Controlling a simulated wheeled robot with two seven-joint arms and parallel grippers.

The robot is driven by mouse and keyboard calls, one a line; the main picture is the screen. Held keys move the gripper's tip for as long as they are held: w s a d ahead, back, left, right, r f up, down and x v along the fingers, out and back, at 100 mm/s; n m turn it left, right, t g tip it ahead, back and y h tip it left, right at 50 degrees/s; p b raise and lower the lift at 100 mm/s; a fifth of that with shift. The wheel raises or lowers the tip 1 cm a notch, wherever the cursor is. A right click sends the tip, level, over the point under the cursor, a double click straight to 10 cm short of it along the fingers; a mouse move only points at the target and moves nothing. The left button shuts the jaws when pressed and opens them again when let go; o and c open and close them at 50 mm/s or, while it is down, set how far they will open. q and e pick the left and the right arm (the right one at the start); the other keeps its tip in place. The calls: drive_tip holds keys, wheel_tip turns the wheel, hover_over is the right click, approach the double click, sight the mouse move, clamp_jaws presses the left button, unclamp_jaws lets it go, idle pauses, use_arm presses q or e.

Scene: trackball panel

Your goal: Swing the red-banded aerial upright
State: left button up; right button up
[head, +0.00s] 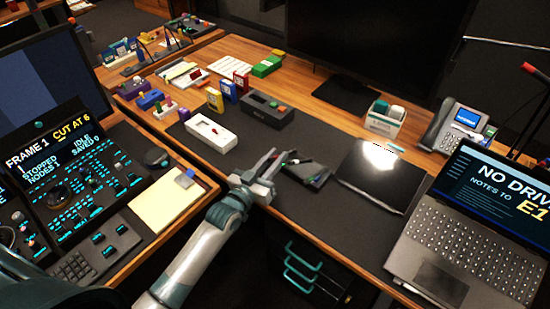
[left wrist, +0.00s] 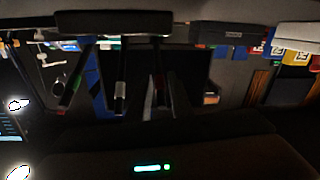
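My left gripper (head: 272,160) reaches over the dark desk mat from the left, with a narrow gap between its fingers. It also shows in the left wrist view (left wrist: 140,85), where nothing is clearly held between the fingers. A small dark device (head: 306,172) lies on the mat just right of the fingertips, partly hidden by them. I cannot make out a red-banded aerial on it for certain. A thin dark rod with a reddish part (left wrist: 72,88) shows faintly in the left wrist view. My right gripper is out of view.
A white tray (head: 210,131) and a dark box (head: 267,107) stand behind the gripper. A shiny black pad (head: 372,178) and a laptop (head: 475,220) are to the right. A control console (head: 75,180) and a yellow notepad (head: 165,205) are left. Some bare mat lies in front.

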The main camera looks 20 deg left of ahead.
use_arm(q)
clamp_jaws()
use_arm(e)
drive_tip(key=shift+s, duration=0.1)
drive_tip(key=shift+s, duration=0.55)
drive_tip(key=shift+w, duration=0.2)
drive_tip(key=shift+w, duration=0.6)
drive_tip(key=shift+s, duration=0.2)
